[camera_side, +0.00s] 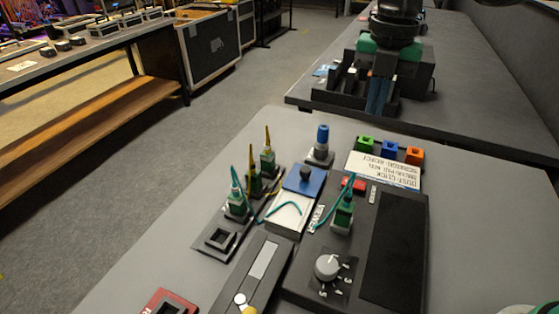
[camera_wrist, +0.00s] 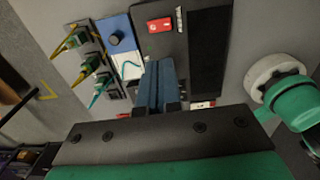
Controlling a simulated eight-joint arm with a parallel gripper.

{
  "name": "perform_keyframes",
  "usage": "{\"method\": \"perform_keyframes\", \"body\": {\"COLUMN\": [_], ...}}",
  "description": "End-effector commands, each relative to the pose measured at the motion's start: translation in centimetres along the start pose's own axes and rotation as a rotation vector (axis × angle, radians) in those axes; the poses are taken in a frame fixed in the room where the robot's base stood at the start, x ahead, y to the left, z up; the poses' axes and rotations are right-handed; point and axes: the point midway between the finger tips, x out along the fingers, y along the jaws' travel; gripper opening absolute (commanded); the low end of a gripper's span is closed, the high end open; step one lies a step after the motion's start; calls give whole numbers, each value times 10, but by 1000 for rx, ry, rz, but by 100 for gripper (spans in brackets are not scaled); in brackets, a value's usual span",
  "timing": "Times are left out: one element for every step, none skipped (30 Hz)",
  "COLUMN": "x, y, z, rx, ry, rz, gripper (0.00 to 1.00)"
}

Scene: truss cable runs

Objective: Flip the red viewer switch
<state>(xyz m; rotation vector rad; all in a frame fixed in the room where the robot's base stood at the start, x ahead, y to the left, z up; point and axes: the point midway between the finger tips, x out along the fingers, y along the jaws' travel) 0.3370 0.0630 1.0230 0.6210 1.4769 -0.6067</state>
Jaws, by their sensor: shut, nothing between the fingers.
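The red viewer switch (camera_side: 353,185) is a small red block at the far end of a dark device (camera_side: 340,265), beside a small white label. In the side view a teal cable passes close to it. In the wrist view the red switch (camera_wrist: 160,25) shows a white mark and lies beyond my fingertips, near the top edge. My gripper (camera_side: 377,110) has blue fingers pointing down, at the back in the side view, well apart from the switch. In the wrist view my gripper (camera_wrist: 160,64) is shut and empty, covering part of the device.
A blue-and-white block (camera_side: 303,181) and a rack of green plugs (camera_side: 237,203) stand left of the device. A grey knob (camera_side: 327,266) is on its near part. A white sign (camera_side: 384,170) and coloured blocks (camera_side: 390,149) lie behind. The grey table right of the device is clear.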

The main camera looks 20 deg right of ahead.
Motion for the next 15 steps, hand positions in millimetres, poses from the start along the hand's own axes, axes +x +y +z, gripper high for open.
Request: {"method": "perform_keyframes", "body": {"x": [0, 0, 0, 0, 0, 1, 2, 2, 2, 2, 2, 2, 2, 3, 4], "y": [0, 0, 0, 0, 0, -4, -7, -8, -8, -8, -8, -7, -7, -7, -7], "z": [0, 0, 0, 0, 0, 1, 2, 2, 2, 2, 2, 2, 2, 2, 2], "rx": [0, 0, 0, 0, 0, 1, 1, 0, -1, -1, -1, -1, -1, -1, -1], "ry": [0, 0, 0, 0, 0, 0, 1, 2, 2, 2, 2, 2, 2, 2, 1], "rz": [0, 0, 0, 0, -1, -10, -18, -22, -21, -20, -20, -20, -20, -20, -20], "gripper": [0, 0, 0, 0, 0, 0, 0, 0, 0, 0, 0, 0, 0, 0, 0]}}
